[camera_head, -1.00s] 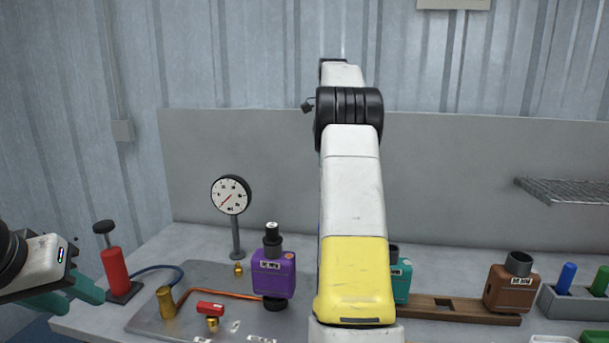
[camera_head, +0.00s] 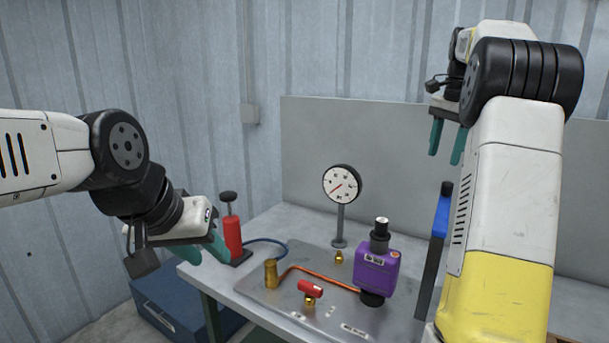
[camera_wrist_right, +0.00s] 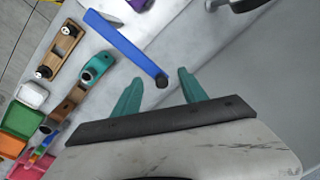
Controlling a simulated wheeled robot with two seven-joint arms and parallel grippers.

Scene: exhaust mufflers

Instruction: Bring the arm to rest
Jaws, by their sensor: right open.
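My right arm rises along the right of the head view, and its gripper (camera_head: 446,156) hangs raised at upper right, in front of the wall, teal fingers pointing down. It is open and empty; the right wrist view shows both fingers (camera_wrist_right: 160,80) apart with nothing between them. My left arm reaches in from the left. Its gripper (camera_head: 205,248) is beside the front left of the bench, near the red cylinder (camera_head: 232,236); its teal fingers look apart with nothing held. A purple muffler (camera_head: 376,272) stands upright on the metal plate (camera_head: 330,322), clear of both grippers.
A dial gauge (camera_head: 342,184) on a post stands behind the plate. A blue bar (camera_head: 440,218) is upright left of my right arm; a blue bar also shows in the wrist view (camera_wrist_right: 125,45). A teal muffler (camera_wrist_right: 97,68) and coloured bins (camera_wrist_right: 20,118) lie left there.

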